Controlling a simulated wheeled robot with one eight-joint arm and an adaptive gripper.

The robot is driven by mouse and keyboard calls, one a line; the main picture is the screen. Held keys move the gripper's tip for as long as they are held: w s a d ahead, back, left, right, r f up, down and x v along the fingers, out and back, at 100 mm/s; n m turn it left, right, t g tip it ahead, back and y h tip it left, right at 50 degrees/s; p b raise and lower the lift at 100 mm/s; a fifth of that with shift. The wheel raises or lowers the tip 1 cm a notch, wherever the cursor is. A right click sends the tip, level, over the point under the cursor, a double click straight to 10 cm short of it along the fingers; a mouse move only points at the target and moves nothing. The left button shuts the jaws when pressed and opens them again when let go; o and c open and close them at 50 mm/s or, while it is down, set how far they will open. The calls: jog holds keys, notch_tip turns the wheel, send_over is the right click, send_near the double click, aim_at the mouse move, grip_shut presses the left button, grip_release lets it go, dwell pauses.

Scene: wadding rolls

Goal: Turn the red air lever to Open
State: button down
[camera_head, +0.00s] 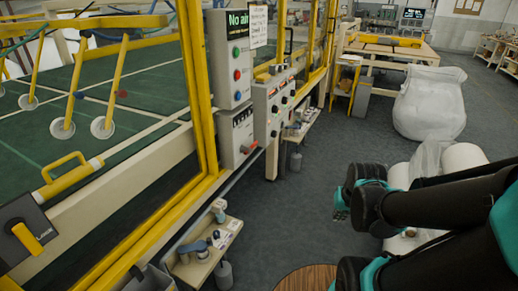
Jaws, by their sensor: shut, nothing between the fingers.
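A small red part (253,146) shows low on the right side of the grey control boxes. It may be the red air lever, but it is too small to tell its shape or position. Above it is a grey box (237,85) with green, red and blue buttons and a green "No air" sign (238,22). My arm comes in from the right, black with teal joints, well to the right of the boxes and apart from them. I cannot make out my gripper's fingers in this view.
A yellow-framed machine with a green bed (100,75) fills the left. A yellow handle on a black plate (26,233) sits at lower left. A low shelf (205,250) holds small items. White rolls (462,158) lie near my arm. Grey floor between is clear.

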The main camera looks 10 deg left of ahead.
aim_at(251, 148)
jog(key=w+a+r+m+y, duration=0.1)
jog(key=w+a+m+y, duration=0.2)
jog(key=w, duration=0.6)
jog(key=w+a+r+m, duration=0.1)
jog(key=w+a+m, duration=0.35)
jog(key=w, duration=0.35)
jog(key=w+a+r+m+y, duration=0.1)
jog(key=w+a+m+y, duration=0.2)
jog(key=w, duration=0.6)
jog(key=w+a+f+m+y, duration=0.1)
jog(key=w+a+f+m, duration=0.2)
jog(key=w, duration=0.4)
jog(key=w+a+f+m+y, duration=0.2)
jog(key=w+a+f+m, duration=0.2)
jog(key=w, duration=0.3)
jog(key=w+a+f+m+y, duration=0.2)
jog(key=w+a+f+m, duration=0.1)
jog(key=w, duration=0.4)
jog(key=shift+w+a+f+m, duration=0.2)
jog(key=shift+a+m, duration=0.25)
jog(key=shift+a, duration=0.65)
jog(key=w+a+f, duration=0.1)
jog(key=w+a, duration=0.2)
jog(key=a, duration=0.5)
jog(key=shift+a, duration=0.4)
